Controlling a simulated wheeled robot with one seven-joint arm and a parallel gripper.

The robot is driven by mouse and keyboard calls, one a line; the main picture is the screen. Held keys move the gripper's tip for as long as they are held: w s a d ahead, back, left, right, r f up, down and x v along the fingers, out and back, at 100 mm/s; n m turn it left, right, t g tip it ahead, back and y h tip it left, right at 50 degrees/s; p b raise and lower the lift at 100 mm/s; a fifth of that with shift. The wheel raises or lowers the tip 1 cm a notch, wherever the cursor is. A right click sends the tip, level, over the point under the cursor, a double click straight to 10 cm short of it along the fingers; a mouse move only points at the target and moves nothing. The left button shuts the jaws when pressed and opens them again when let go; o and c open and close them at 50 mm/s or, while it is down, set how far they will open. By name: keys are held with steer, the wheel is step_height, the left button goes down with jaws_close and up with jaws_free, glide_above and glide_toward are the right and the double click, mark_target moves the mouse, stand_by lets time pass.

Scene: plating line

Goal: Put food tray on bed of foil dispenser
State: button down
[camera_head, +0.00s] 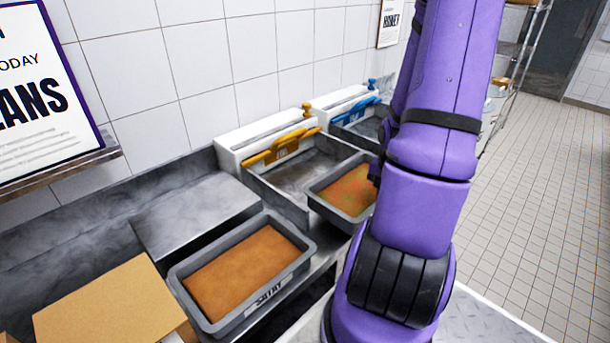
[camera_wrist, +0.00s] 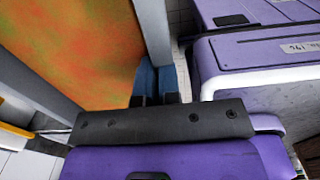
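A grey food tray (camera_head: 327,206) with orange-brown food overlaps the front right part of the metal bed (camera_head: 277,176) of the yellow-handled foil dispenser (camera_head: 240,148). I cannot tell whether it touches the bed. My arm hides the tray's right end in the head view. In the wrist view the tray's wall (camera_wrist: 151,28) runs down to the blue fingers of my gripper (camera_wrist: 158,72). One finger is on the food side and one outside, and they look closed on the rim. A second, labelled grey food tray (camera_head: 187,300) stands at lower left.
A blue-handled dispenser (camera_head: 352,112) stands farther back, partly behind my arm. A raised metal surface (camera_head: 195,213) lies left of the yellow-handled dispenser. A cardboard box (camera_head: 105,310) is at lower left. Tiled floor (camera_head: 555,200) is open at the right.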

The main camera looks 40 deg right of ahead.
steer(key=w, duration=1.8)
steer(key=shift+w, duration=0.1)
steer(key=shift+f, duration=1.75)
steer(key=shift+f, duration=0.1)
steer(key=c, duration=1.6)
jaws_free()
steer(key=shift+o, duration=1.4)
